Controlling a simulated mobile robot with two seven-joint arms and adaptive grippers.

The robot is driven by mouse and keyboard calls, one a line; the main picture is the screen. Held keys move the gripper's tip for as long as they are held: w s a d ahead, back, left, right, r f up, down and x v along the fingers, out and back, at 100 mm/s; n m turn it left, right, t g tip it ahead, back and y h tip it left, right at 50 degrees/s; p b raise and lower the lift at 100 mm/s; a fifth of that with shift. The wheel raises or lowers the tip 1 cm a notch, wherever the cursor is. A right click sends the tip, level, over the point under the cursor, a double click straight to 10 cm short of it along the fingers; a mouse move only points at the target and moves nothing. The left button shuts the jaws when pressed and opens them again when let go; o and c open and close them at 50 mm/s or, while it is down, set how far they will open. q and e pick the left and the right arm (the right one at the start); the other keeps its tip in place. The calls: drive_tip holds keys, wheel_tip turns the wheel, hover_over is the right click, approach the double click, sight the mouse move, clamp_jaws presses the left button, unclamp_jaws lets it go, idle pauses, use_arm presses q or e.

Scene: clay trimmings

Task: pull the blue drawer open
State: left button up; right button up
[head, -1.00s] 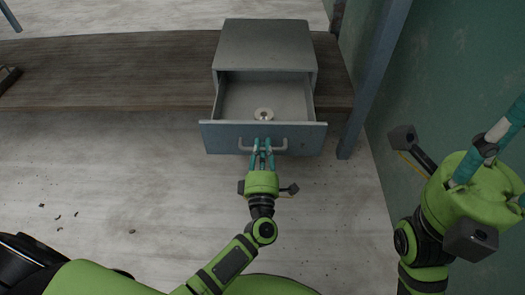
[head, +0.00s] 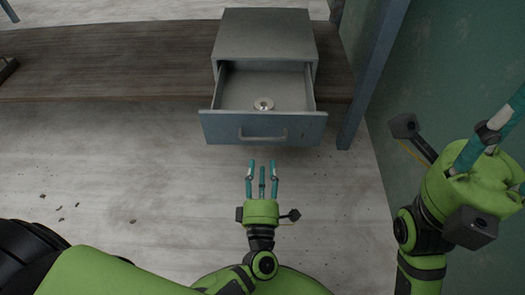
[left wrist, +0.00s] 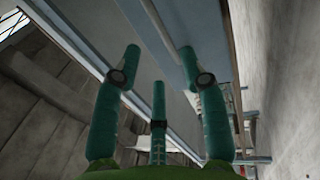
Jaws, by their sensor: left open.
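The blue drawer (head: 224,128) is pulled well out of its grey cabinet (head: 263,38), its inside showing from above. A small pale ring-shaped thing (head: 263,104) lies in it. The bar handle (head: 263,138) on its front is free, with nothing around it. My left gripper (head: 262,172) is open and empty, in front of the handle with a gap between. In the left wrist view, its teal fingers (left wrist: 160,85) are spread, with a blue panel beyond them. My right gripper (head: 505,140) is raised at the right, partly cut off by the frame; its opening is unclear.
The cabinet stands on a brown wooden shelf (head: 110,65). A blue-grey post (head: 372,75) and a green wall (head: 450,60) are close on the right. The pale floor (head: 150,170) before the drawer is clear apart from small dark scraps at the left.

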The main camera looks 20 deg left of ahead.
use_arm(q)
drive_tip(key=v, duration=0.2)
drive_tip(key=shift+s+f, duration=0.1)
drive_tip(key=shift+s, duration=0.2)
idle(0.3)
